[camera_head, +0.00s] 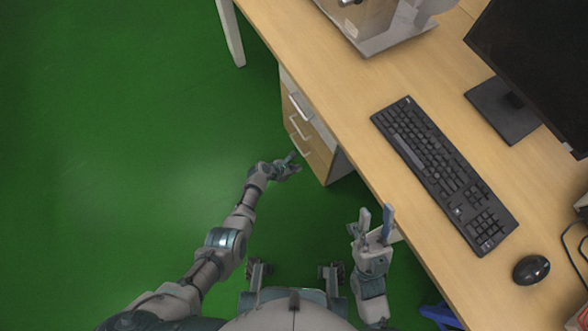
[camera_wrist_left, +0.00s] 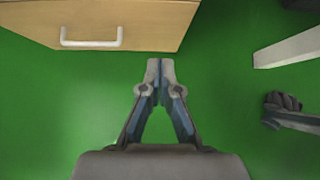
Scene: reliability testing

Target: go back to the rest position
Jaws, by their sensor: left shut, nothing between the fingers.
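My left gripper (camera_head: 293,160) is at the end of the arm from the left, beside the drawer cabinet and below desk height. In the left wrist view its fingertips (camera_wrist_left: 160,68) meet with nothing between them. My right gripper (camera_head: 376,214) points up the picture near the desk's front edge. Its two fingers stand apart with nothing seen between them.
The drawer cabinet (camera_head: 318,150) has pale handles; one handle (camera_wrist_left: 91,42) shows close ahead in the left wrist view. The wooden desk (camera_head: 350,85) carries a keyboard (camera_head: 440,170), a mouse (camera_head: 531,269) and a monitor (camera_head: 540,60). The green floor (camera_head: 110,130) at left is clear.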

